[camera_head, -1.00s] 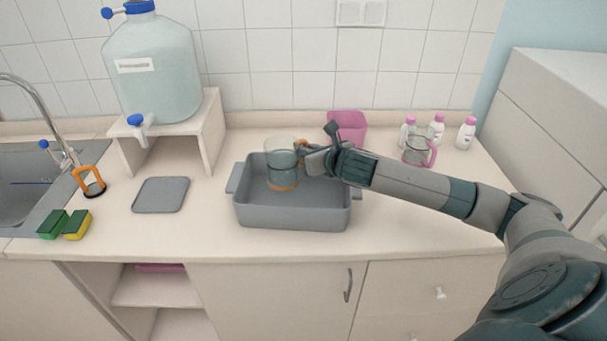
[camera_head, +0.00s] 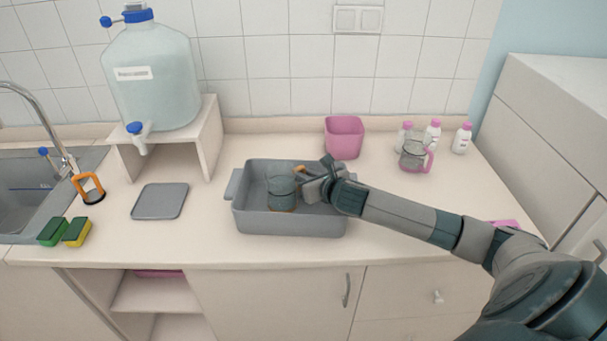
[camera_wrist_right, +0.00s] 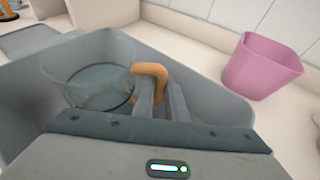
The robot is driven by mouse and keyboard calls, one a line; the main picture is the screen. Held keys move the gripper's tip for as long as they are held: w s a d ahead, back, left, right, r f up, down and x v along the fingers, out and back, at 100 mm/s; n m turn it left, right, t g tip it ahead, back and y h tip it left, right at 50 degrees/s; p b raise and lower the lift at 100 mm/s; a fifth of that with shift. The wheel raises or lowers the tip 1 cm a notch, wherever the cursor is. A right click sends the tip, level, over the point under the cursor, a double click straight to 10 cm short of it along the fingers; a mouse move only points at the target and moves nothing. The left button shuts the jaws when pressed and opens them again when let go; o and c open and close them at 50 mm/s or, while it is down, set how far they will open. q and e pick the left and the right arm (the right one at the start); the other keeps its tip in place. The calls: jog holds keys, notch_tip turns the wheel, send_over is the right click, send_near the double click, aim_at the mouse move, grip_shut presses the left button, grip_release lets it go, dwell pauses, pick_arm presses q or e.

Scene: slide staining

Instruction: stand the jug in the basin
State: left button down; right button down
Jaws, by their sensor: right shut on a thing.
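The glass jug (camera_head: 282,191) with an orange handle is upright inside the grey basin (camera_head: 292,226). I cannot tell whether its base touches the basin floor. My right gripper (camera_head: 308,183) is shut on the jug's handle, at the jug's right side. In the right wrist view the gripper fingers (camera_wrist_right: 163,103) close around the orange handle (camera_wrist_right: 150,72), with the clear jug (camera_wrist_right: 98,80) to their left. The basin wall (camera_wrist_right: 215,95) shows on the right there. My left gripper is not in view.
A pink bin (camera_head: 344,138) stands behind the basin. A second jug with a pink handle (camera_head: 414,157) and white bottles (camera_head: 461,139) stand at the back right. A grey lid (camera_head: 160,201) lies left of the basin. A large water container (camera_head: 155,75) stands on a shelf.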

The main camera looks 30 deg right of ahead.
jog(key=shift+f, duration=0.1)
dwell(0.3)
jog(key=c, duration=1.8)
grip_release()
jog(key=shift+o, duration=0.2)
jog(key=b+v, duration=0.3)
jog(key=v, duration=0.9)
